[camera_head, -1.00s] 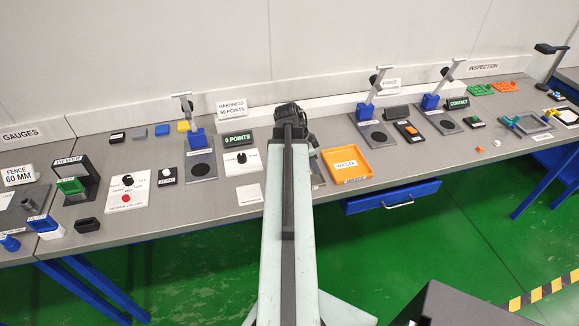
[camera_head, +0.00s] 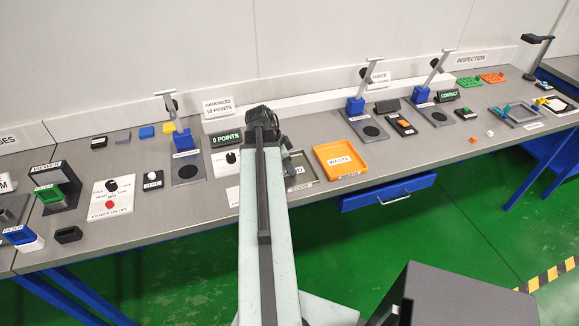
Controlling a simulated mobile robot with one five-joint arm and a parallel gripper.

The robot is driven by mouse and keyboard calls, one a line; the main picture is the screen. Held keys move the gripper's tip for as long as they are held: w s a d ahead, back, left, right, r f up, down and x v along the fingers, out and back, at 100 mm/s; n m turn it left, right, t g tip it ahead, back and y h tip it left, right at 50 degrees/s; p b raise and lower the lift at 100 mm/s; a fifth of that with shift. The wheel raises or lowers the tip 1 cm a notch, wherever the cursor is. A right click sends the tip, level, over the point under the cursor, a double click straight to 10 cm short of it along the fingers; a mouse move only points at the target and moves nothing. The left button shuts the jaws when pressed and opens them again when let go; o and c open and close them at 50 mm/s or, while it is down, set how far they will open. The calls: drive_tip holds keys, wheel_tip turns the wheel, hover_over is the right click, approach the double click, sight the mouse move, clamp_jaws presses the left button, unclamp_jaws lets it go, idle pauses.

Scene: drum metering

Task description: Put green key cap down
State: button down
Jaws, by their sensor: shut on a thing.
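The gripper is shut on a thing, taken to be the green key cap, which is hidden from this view. I cannot tell whether that thing touches the bench.
An orange waste tray (camera_head: 363,172) and a grey-rimmed tray (camera_head: 313,179) lie right of my arm. Left are a blue-based stand (camera_head: 182,140), a white panel with a red button (camera_head: 110,204) and several small coloured blocks (camera_head: 147,132).

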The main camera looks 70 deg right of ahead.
drive_tip(key=c, duration=1.2)
unclamp_jaws()
drive_tip(key=shift+w+f, duration=0.1)
drive_tip(key=shift+c, duration=0.2)
drive_tip(key=shift+r+p, duration=0.55)
drive_tip(key=shift+p, duration=0.05)
drive_tip(key=p+v, duration=1)
drive_tip(key=v, duration=0.1)
drive_tip(key=shift+w+a, duration=0.2)
